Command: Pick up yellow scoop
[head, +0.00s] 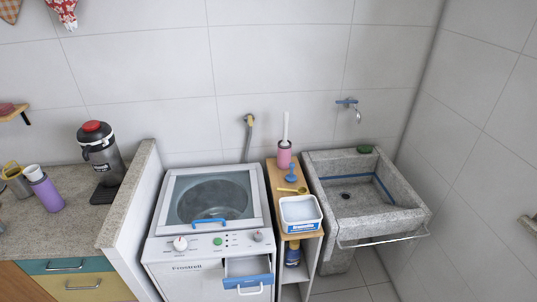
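The yellow scoop (293,190) is small and lies on top of the narrow wooden shelf unit (276,178), between the washing machine and the stone sink. Neither of my grippers shows in the head view.
The washing machine (160,216) has a lid with a blue handle and an open drawer (247,272) at its front. The stone sink (408,213) stands right. A pink brush holder (284,156) stands behind the scoop. A granite counter (75,222) is at left.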

